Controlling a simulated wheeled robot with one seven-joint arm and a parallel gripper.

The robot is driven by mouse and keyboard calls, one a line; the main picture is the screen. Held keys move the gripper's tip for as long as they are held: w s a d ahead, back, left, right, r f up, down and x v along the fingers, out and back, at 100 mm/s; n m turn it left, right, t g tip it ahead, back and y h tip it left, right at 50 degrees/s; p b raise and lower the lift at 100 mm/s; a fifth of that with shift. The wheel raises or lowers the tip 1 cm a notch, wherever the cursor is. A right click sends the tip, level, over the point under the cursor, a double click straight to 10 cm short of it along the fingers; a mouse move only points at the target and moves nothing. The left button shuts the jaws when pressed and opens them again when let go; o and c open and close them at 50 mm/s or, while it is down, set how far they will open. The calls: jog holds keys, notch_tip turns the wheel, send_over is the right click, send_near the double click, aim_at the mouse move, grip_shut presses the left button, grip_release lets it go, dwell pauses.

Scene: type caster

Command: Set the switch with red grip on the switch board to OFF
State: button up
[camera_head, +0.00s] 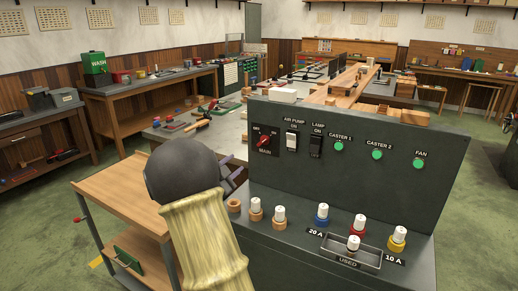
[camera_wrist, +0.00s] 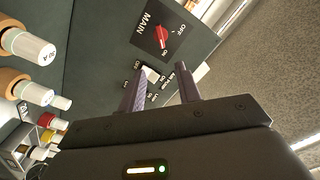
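The switch with the red grip (camera_head: 265,140), labelled MAIN, is at the upper left of the dark switch board (camera_head: 400,190). In the wrist view the red grip (camera_wrist: 161,38) shows at top centre with an OFF label beside it. I cannot tell clearly which mark the grip points to. My gripper (camera_wrist: 163,70) has its two dark fingers spread, with nothing held between them. In the wrist view the fingertips appear below the red grip, apart from it. In the head view my arm hides most of the gripper, which is left of the board.
Right of MAIN are a white AIR PUMP switch (camera_head: 291,141), a dark LAMP switch (camera_head: 316,146) and several green lights. White-topped fuses and a USED tray (camera_head: 358,252) stand on the ledge below. A wooden cart (camera_head: 125,195) is left of the board.

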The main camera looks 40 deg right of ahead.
aim_at(261, 143)
jog(key=p+x, duration=0.2)
jog(key=x, duration=1.5)
jog(key=shift+d+f+p, duration=0.1)
jog(key=shift+d+p, duration=0.1)
jog(key=shift+p, duration=0.1)
jog(key=shift+c, duration=0.2)
grip_shut()
